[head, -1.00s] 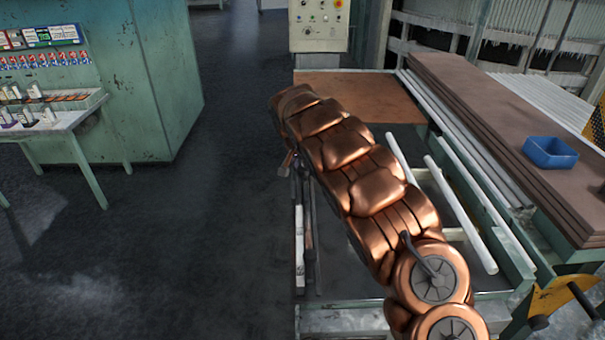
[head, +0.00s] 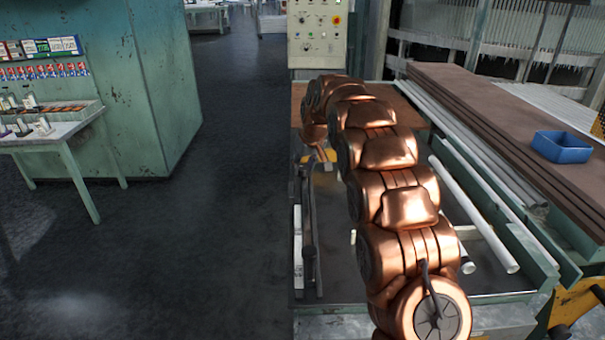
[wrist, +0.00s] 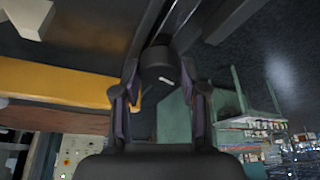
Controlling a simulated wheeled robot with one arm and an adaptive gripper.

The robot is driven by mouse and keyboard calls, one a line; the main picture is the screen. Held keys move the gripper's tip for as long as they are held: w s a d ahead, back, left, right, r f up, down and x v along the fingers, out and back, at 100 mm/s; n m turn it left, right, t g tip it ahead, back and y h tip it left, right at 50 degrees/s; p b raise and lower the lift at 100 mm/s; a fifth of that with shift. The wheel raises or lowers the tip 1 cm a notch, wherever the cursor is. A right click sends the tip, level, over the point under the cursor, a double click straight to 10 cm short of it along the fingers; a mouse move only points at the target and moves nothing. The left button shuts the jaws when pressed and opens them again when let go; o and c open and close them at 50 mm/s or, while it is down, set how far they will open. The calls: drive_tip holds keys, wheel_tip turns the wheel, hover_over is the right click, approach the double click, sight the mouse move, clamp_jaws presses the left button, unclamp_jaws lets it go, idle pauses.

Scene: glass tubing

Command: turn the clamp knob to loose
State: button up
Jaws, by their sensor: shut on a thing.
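In the wrist view the clamp knob (wrist: 157,66) is a dark round cap with a short white mark on its face. My gripper (wrist: 161,92) has one finger on each side of the knob and is shut on it. The white mark lies slanted, near the knob's lower edge. In the head view my copper-coloured arm reaches over the table's left side and hides the knob. My gripper (head: 320,154) shows there only in small part, beside the arm's far end.
The frame table (head: 520,318) carries long white tubes (head: 486,230) to the right of my arm. A blue bin (head: 562,147) stands on brown boards farther right. A control panel (head: 318,30) is behind. In the wrist view a yellow beam (wrist: 60,84) runs left of the knob.

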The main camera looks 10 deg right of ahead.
drive_tip(key=shift+n+y+b, duration=0.4)
drive_tip(key=shift+n+b, duration=0.3)
drive_tip(key=shift+n, duration=0.3)
drive_tip(key=o, duration=1.1)
drive_tip(key=shift+r, duration=0.1)
drive_tip(key=v, duration=1.2)
drive_tip(key=shift+w+d, duration=0.1)
drive_tip(key=shift+w, duration=0.15)
